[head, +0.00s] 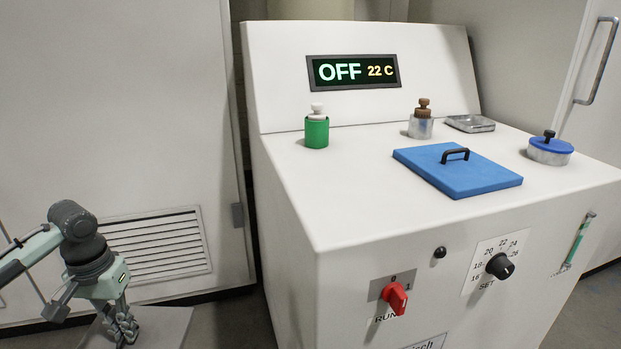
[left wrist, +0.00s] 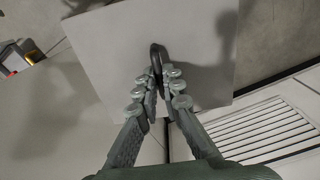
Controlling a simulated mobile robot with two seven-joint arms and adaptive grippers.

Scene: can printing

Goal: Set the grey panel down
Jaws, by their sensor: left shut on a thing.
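The grey panel (head: 168,326) shows at the bottom left of the head view, partly cut off by the frame's lower edge. In the left wrist view the panel (left wrist: 112,45) lies flat across the upper middle, with a dark handle (left wrist: 155,56) standing on it. My left gripper (head: 125,330) points down over the panel. Its fingers (left wrist: 162,84) are shut on that handle, one on each side. I cannot tell whether the panel's underside touches anything. My right gripper is not in view.
A white machine (head: 290,215) stands right of my left arm. A blue panel with a handle (head: 460,172), a green container (head: 317,133) and several lidded pots sit on top. A red switch (head: 395,297) juts from its front. A vented wall panel (head: 155,245) stands behind my gripper.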

